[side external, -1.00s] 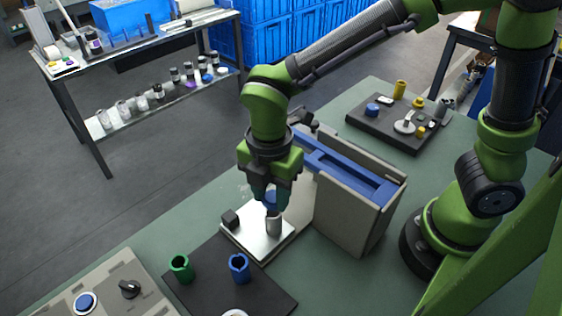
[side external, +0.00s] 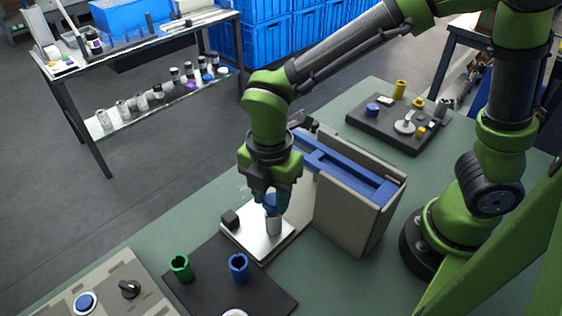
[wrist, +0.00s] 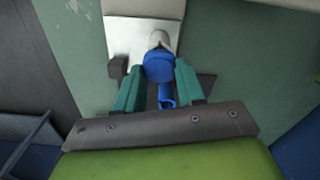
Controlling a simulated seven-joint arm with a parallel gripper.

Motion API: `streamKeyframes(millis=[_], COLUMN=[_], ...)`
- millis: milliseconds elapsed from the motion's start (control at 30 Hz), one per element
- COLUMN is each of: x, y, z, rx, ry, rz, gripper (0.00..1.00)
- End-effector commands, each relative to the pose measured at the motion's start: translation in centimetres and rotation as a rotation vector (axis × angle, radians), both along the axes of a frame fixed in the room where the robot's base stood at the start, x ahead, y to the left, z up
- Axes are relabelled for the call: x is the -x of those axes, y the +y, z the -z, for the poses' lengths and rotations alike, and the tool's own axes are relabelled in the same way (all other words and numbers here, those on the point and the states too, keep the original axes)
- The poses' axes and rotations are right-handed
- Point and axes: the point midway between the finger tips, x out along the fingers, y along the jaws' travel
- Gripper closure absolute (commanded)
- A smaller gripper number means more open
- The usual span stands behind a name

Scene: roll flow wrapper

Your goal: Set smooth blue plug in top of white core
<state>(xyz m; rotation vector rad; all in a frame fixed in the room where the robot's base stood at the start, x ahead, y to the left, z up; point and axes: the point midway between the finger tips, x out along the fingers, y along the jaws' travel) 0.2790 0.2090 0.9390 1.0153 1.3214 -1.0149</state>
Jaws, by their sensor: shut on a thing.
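My gripper (side external: 271,203) is shut on the smooth blue plug (wrist: 158,67), which shows between its two teal fingertips in the wrist view. The plug also shows in the side view (side external: 270,201). The white core (side external: 274,225) stands upright on a bright metal plate (side external: 251,234). In the side view the plug is right above the core's top; I cannot tell whether they touch. In the wrist view the core (wrist: 159,38) shows just beyond the plug, partly hidden by it.
A small dark block (side external: 230,219) sits on the plate's left side. A grey housing with a blue channel (side external: 345,205) stands close at right. In front, a black mat holds a green tube (side external: 181,268) and a blue tube (side external: 239,268). A dark tray (side external: 375,128) of parts lies behind.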

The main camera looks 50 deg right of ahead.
Motion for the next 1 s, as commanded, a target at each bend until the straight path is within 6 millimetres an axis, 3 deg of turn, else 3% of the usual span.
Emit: streamKeyframes(millis=[1000], x=[0.0], y=[0.0], z=[1.2], rx=[0.0], ry=[0.001], rz=[0.0], gripper=[0.89])
